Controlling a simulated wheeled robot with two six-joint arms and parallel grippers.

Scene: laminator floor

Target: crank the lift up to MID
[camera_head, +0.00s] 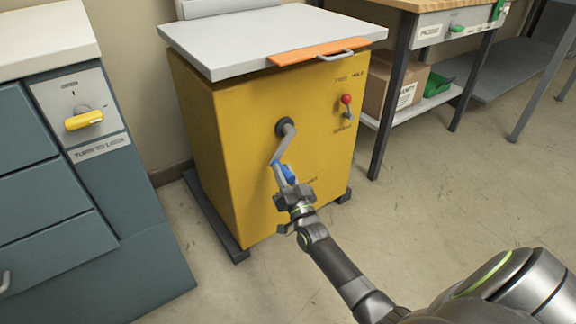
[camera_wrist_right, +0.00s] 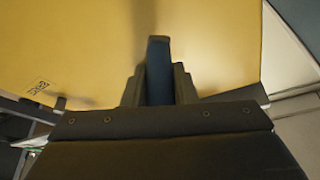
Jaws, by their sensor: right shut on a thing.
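The lift is a yellow cabinet (camera_head: 240,190) with a grey top plate (camera_head: 270,40) in the head view. A grey crank (camera_head: 284,140) comes out of its front face and its arm hangs down. A blue handle (camera_head: 289,174) sits at the crank's lower end. My right gripper (camera_head: 285,187) is shut on the blue handle. In the right wrist view the blue handle (camera_wrist_right: 158,70) stands between the dark fingers, with the yellow face behind it. Lettering near the gripper is partly hidden and I cannot read it. My left gripper is not in view.
A red-knobbed lever (camera_head: 346,100) is on the lift's right front, beside small labels. An orange bar (camera_head: 318,52) edges the top plate. A blue-grey drawer cabinet (camera_head: 60,200) with a yellow knob (camera_head: 84,120) stands left. A bench with a cardboard box (camera_head: 392,88) stands right. Floor at right is clear.

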